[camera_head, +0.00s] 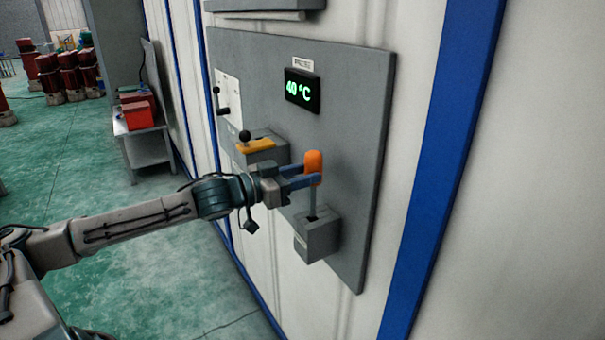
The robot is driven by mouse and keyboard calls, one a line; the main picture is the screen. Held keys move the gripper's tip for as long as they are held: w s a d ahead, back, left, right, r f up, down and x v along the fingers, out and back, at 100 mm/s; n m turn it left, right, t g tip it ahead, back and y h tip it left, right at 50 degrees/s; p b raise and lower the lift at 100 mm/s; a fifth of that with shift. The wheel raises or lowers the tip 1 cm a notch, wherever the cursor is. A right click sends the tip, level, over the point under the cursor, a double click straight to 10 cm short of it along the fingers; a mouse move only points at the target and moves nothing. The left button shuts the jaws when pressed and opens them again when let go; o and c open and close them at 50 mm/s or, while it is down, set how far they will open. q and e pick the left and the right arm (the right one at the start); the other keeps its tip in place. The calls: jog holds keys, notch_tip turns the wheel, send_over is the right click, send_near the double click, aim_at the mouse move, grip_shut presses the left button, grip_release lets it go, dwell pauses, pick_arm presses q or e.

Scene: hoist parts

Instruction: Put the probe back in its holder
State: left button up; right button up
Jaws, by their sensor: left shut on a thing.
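The probe has an orange handle (314,160) and a thin grey shaft (313,199) that points down. The holder is a grey box (318,236) fixed low on the grey wall panel (362,150). My left gripper (308,181) is shut on the probe at the lower part of the orange handle, above the holder. The shaft's lower end meets the dark opening in the top of the holder. I cannot tell how deep it sits. The probe looks close to upright. My right gripper is not in view.
A display (302,91) on the panel reads 40 °C. Left of the probe is a box with a yellow plate (256,145) and a black-knobbed lever (245,136). A side table (148,147) with red boxes stands further back. The green floor (130,275) is open.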

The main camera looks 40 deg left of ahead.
pick_arm(q)
jog(key=shift+f, duration=0.25)
dwell(0.5)
jog(key=shift+f+b, duration=0.35)
jog(key=shift+f, duration=0.15)
dwell(0.8)
jog(key=shift+f, duration=0.15)
dwell(0.4)
jog(key=shift+f+b, duration=2.9)
jog(key=shift+f, duration=0.35)
jog(key=o, duration=1.1)
